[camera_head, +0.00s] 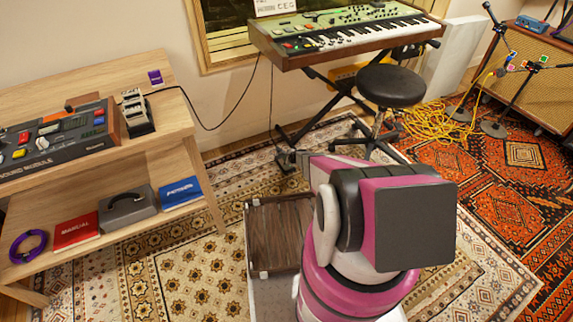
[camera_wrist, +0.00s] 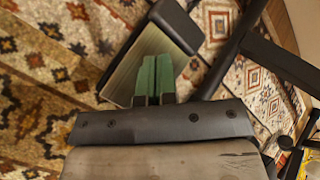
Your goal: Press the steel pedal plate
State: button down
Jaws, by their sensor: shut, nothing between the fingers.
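The steel pedal plate (camera_wrist: 122,78) lies on the patterned rug in the wrist view, with a black housing (camera_wrist: 176,22) at its upper end. My gripper (camera_wrist: 154,62) has its two green fingers shut together with nothing between them. The fingers overlap the plate in this view and cover part of it; I cannot tell whether they touch it. In the head view the pedal (camera_head: 284,163) shows as a small dark shape on the floor by the keyboard stand, just left of my arm. My arm hides most of the gripper there.
A dark keyboard stand leg (camera_wrist: 236,45) runs close to the right of the pedal. A wooden shelf table (camera_head: 165,140) stands at left. A black cable hangs near the pedal.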

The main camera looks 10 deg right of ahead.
jog(key=shift+f, duration=0.15)
jog(key=shift+f, duration=0.3)
jog(key=shift+f, duration=0.8)
dwell(1.1)
jog(key=shift+r, duration=1.25)
jog(key=shift+r, duration=2.5)
jog(key=shift+r, duration=0.1)
